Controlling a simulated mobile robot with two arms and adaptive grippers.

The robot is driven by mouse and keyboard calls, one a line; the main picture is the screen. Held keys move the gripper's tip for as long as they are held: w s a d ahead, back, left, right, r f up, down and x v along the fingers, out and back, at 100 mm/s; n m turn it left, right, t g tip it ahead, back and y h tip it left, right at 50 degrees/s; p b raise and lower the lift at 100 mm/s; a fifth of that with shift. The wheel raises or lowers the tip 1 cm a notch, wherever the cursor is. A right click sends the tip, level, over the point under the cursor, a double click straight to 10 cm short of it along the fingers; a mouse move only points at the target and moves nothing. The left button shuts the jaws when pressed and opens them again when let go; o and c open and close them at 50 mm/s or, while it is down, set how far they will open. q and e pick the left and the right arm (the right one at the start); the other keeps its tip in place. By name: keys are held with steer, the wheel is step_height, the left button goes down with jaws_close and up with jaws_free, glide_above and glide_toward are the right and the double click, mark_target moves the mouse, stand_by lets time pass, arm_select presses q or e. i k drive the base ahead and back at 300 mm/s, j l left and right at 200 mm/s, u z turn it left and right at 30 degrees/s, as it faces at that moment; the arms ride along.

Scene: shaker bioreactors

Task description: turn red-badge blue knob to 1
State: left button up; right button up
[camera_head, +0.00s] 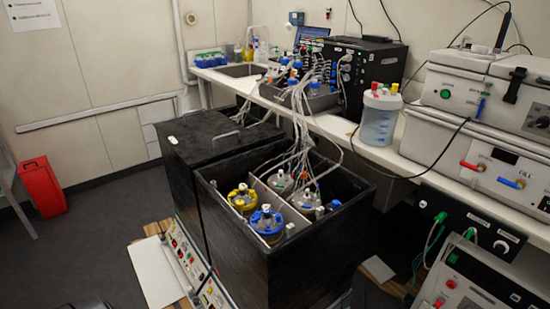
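A blue handle-like knob (511,182) sticks out from the front of the white lower unit at the right, beside a red one (472,165). A smaller blue part (482,105) shows on the front of the upper white unit. I cannot make out a red badge or a number scale, so I cannot tell which blue part carries the badge. A low control panel (187,254) with small red and green parts fronts the black boxes; its details are too small to read. Neither of my grippers is in view.
An open black box (290,255) holds several capped vessels with tubing. A closed black box (205,140) stands beside it. Tubes run to the bench (350,148). A clear jar (379,120) stands there. A red container (42,187) is on the floor; the left floor is mostly free.

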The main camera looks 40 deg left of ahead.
mark_target(336, 204)
steer(key=i+l+u, duration=0.2)
steer(key=u, duration=0.25)
steer(key=i+l+u, duration=0.25)
steer(key=u, duration=0.25)
steer(key=i+l+u, duration=0.15)
steer(key=l+u, duration=0.3)
steer(key=i+l+u, duration=0.1)
steer(key=l+u, duration=0.2)
steer(key=u, duration=0.15)
steer(key=l+u, duration=0.35)
steer(key=l, duration=0.35)
steer(key=l+u, duration=0.3)
steer(key=l, duration=0.45)
